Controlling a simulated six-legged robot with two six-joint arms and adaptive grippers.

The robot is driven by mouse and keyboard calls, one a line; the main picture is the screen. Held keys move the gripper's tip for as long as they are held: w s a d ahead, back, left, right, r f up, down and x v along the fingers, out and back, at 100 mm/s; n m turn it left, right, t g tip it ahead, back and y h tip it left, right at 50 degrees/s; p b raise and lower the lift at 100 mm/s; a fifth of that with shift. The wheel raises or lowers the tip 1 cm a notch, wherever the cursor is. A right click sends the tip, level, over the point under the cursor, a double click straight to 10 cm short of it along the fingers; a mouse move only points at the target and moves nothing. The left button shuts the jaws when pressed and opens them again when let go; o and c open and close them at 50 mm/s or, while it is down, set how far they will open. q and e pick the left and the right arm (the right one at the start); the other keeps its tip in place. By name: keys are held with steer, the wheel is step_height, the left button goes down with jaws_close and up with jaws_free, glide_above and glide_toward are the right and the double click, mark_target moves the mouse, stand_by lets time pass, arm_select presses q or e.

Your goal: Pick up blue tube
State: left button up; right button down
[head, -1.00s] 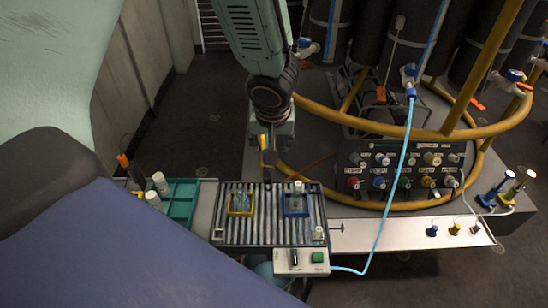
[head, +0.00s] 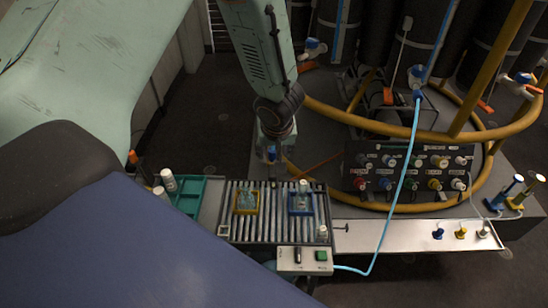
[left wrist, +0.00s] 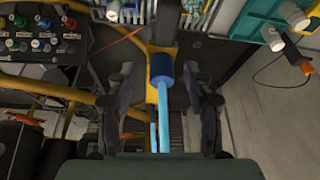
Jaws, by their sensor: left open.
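The blue tube (left wrist: 163,105) shows in the left wrist view as a light blue shaft with a darker blue end. It stands between the two dark fingers of my left gripper (left wrist: 163,122), which are spread apart, with a gap visible on both sides. In the head view my left gripper (head: 271,155) hangs behind the ribbed rack, and a small blue patch shows at its fingers. A yellow part (left wrist: 151,92) lies close beside the tube in the wrist view; I cannot tell whether they touch. My right gripper is not seen.
A ribbed rack (head: 271,230) holds a yellow tray (head: 246,209) and a blue tray (head: 301,213). A green tray (head: 188,199) stands left of it. A valve panel (head: 405,170), a yellow ring rail (head: 430,133) and a light blue hose (head: 396,200) are at the right.

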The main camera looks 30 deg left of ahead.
arm_select(q)
steer(key=shift+w+a+f, duration=0.1)
steer(key=shift+a+f, duration=0.15)
steer(key=shift+a, duration=0.1)
steer(key=shift+c, duration=0.2)
steer(key=shift+d+r, duration=0.2)
steer(key=shift+d, duration=0.05)
steer(key=c, duration=0.4)
steer(key=shift+a+f, duration=0.1)
steer(key=shift+a, duration=0.05)
steer(key=c, duration=0.6)
steer(key=shift+o, duration=0.2)
steer(key=shift+r, duration=0.35)
step_height(320, 180, up, 30)
steer(key=p, duration=1.2)
stand_by(0.5)
